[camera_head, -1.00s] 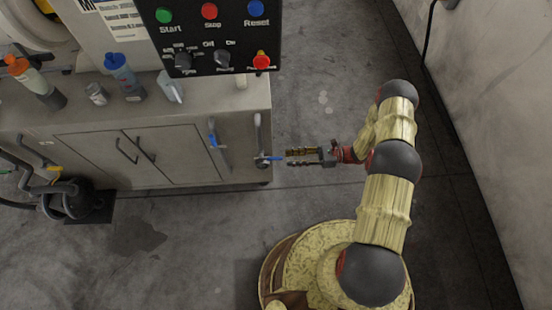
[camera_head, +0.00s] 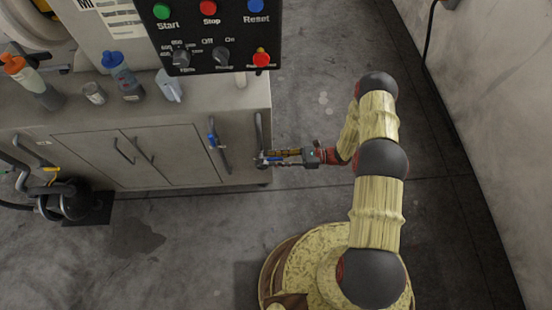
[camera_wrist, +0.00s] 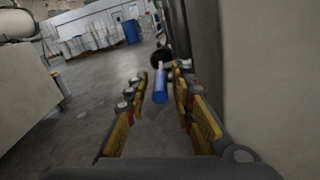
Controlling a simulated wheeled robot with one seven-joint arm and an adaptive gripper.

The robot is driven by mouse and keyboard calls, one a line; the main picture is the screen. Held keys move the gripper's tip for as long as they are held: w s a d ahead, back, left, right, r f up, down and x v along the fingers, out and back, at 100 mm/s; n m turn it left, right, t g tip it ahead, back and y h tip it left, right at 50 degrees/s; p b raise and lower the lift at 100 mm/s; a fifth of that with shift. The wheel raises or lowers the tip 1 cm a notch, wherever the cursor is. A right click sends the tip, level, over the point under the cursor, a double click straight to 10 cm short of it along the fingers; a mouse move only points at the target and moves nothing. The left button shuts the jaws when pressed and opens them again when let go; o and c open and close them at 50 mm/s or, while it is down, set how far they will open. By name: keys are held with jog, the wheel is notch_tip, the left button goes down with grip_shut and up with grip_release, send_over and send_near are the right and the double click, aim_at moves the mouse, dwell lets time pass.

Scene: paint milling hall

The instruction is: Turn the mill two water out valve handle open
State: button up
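Two blue valve handles sit on pipes at the right part of the cabinet front. The left blue handle (camera_head: 212,140) is free of my gripper. The right blue handle (camera_head: 264,160) is at the cabinet's right edge, with my gripper (camera_head: 271,155) at it. In the wrist view the blue handle (camera_wrist: 160,84) lies between the two yellow-padded fingers of my gripper (camera_wrist: 161,100). The fingers are apart, with a gap on both sides of the handle. No label shows which valve belongs to mill two.
The grey cabinet (camera_head: 170,165) carries bottles and a control panel (camera_head: 205,35) above. A black pump (camera_head: 75,200) stands at the left.

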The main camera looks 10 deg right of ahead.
grip_shut()
dwell(0.6)
